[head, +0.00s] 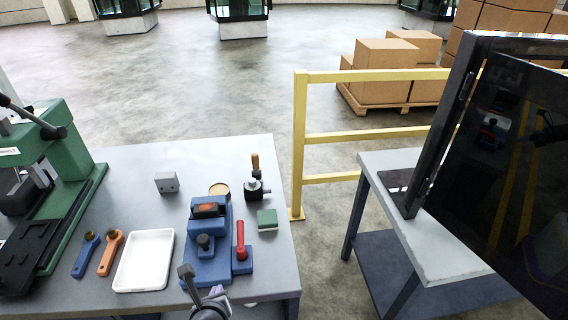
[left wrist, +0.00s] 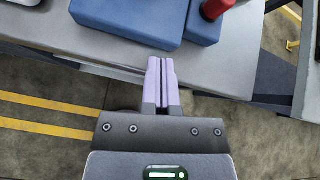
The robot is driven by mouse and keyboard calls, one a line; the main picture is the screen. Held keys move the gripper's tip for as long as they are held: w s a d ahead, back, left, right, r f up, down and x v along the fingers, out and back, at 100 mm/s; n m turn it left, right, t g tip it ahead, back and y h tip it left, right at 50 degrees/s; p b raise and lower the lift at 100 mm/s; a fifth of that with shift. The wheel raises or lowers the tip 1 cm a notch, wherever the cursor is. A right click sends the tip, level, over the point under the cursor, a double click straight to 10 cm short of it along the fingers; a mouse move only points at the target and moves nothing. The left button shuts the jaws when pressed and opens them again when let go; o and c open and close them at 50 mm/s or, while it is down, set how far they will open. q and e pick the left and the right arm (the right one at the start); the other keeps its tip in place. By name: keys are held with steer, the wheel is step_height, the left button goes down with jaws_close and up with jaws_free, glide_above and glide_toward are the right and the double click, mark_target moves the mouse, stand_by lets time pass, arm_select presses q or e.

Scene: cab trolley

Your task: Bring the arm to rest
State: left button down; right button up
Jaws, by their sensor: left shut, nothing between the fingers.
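My left gripper (head: 218,291) is at the front edge of the grey workbench (head: 130,160), below the blue fixture (head: 209,262). In the left wrist view its two lilac fingers (left wrist: 161,84) are together, with nothing between them. The fingertips point toward the bench edge, and the blue fixture (left wrist: 130,18) lies beyond them, apart. My right gripper does not show in either view.
A yellow rail (head: 300,140) and a trolley with a dark screen (head: 490,160) stand right.

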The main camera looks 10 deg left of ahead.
arm_select(q)
steer(key=s+f+n+g+h+b, duration=0.1)
steer(key=s+f+n+g+b, duration=0.1)
steer(key=s+f+n, duration=0.45)
steer(key=s+f+n+g+b, duration=0.2)
steer(key=s+f+n+b, duration=0.15)
steer(key=f, duration=0.65)
steer(key=s+d+f+n+g+h+b, duration=0.1)
steer(key=s+f+n+g+b, duration=0.1)
steer(key=s+f+n, duration=0.5)
steer(key=s+f+n+g+b, duration=0.3)
steer(key=s+f+n, duration=0.5)
steer(key=s, duration=0.7)
steer(key=shift+s+d+n+g+h, duration=0.3)
steer(key=shift+d+n+h, duration=0.1)
steer(key=shift+n, duration=0.8)
steer(key=shift+a, duration=0.1)
